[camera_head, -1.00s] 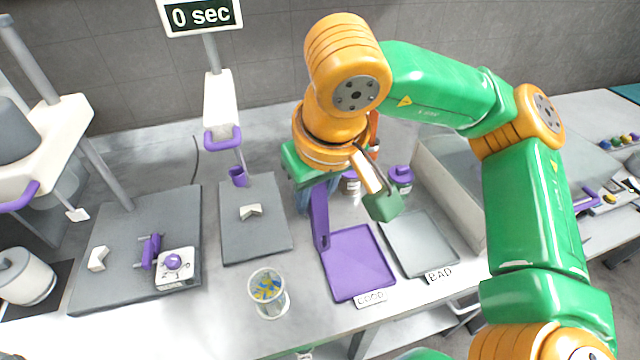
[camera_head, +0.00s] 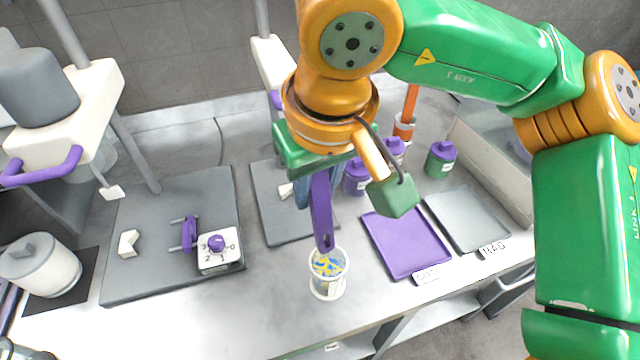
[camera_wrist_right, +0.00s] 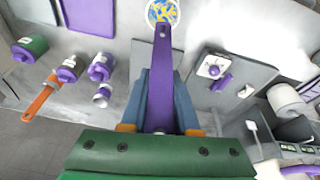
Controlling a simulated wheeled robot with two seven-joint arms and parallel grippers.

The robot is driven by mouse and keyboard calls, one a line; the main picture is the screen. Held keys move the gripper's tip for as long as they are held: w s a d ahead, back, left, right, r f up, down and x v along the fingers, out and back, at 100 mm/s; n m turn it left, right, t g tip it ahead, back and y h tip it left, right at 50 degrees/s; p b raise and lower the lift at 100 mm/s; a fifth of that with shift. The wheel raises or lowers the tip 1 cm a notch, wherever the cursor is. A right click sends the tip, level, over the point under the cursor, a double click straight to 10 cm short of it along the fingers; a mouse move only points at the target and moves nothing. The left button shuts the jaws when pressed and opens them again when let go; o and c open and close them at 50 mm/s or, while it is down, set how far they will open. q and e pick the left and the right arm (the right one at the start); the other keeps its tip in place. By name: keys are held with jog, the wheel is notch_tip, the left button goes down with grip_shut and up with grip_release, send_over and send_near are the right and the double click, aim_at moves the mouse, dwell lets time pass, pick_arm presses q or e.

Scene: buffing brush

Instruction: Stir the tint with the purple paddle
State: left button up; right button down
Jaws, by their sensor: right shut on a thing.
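The purple paddle (camera_head: 321,208) is in my right gripper (camera_head: 312,190), hanging down with its narrow holed end at the bottom. In the right wrist view the gripper's blue fingers (camera_wrist_right: 162,95) are shut on the paddle (camera_wrist_right: 162,65). The clear cup (camera_head: 328,287) holds tint with blue and yellow streaks (camera_head: 328,262). The paddle's lower end overlaps the cup's back rim in the head view; I cannot tell whether it is inside. In the right wrist view the cup (camera_wrist_right: 161,12) lies just beyond the paddle's end, cut by the frame edge. My left gripper is out of view.
A purple tray (camera_head: 405,245) and a grey tray (camera_head: 468,220) lie right of the cup. Lidded pots, one green and purple (camera_head: 440,160), stand behind. A dial box (camera_head: 218,252) sits on a grey plate (camera_head: 170,275) at left. The bench front around the cup is clear.

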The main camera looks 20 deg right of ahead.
notch_tip(320, 180, down, 10)
jog(key=b, duration=0.8)
jog(key=shift+s+d, duration=0.25)
jog(key=shift+s, duration=0.05)
jog(key=shift+r, duration=0.1)
